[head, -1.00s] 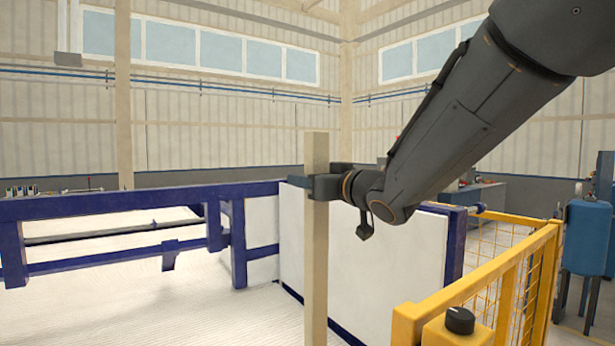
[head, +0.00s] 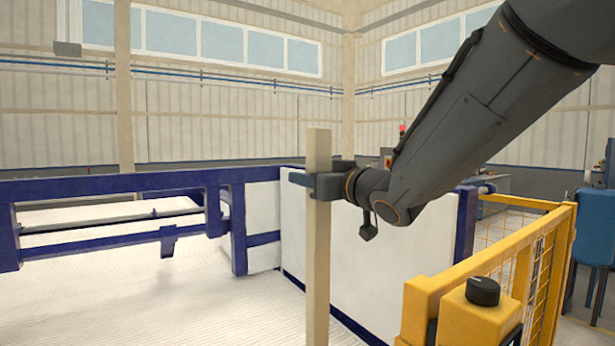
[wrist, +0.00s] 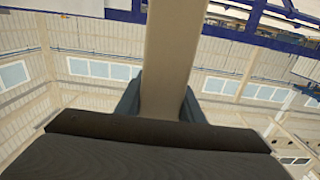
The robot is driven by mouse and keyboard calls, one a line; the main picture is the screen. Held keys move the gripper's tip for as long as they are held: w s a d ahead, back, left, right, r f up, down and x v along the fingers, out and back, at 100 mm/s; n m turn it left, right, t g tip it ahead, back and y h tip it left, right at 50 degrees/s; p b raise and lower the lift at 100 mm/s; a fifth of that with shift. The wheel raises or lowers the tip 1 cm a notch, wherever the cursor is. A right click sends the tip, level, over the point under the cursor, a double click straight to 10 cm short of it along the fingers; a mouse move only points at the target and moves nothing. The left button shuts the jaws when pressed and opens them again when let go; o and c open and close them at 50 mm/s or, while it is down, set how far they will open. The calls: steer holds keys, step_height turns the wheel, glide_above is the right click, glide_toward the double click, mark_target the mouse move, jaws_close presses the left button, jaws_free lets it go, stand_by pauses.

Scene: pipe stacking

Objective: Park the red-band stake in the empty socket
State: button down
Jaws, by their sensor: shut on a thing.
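A long pale wooden stake (head: 318,255) stands upright in the head view, and its lower end runs out of the bottom of the picture. My gripper (head: 316,186) is shut on it near its upper part. In the wrist view the stake (wrist: 173,50) runs between the two fingers of my gripper (wrist: 163,102). No red band shows on the visible part of the stake. No socket is in view.
A dark blue frame (head: 110,184) stands at left and behind the stake. A white panel (head: 385,265) is just behind the stake. A yellow guard rail (head: 490,262) with a black-knobbed yellow box (head: 475,325) stands at lower right. Pale ribbed floor (head: 150,300) is open at left.

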mark_target(309, 229)
step_height(309, 229, down, 6)
steer(key=b, duration=0.3)
steer(key=shift+r+b, duration=0.15)
steer(key=shift+b, duration=0.2)
steer(key=shift+s+d+f, duration=0.1)
steer(key=shift+s+f, duration=0.1)
steer(key=shift+f, duration=0.35)
stand_by(0.9)
steer(key=shift+f+b, duration=0.15)
steer(key=shift+b, duration=0.15)
steer(key=shift+f+b, duration=0.6)
steer(key=shift+f, duration=0.4)
steer(key=shift+f+b, duration=0.9)
steer(key=shift+f, duration=0.45)
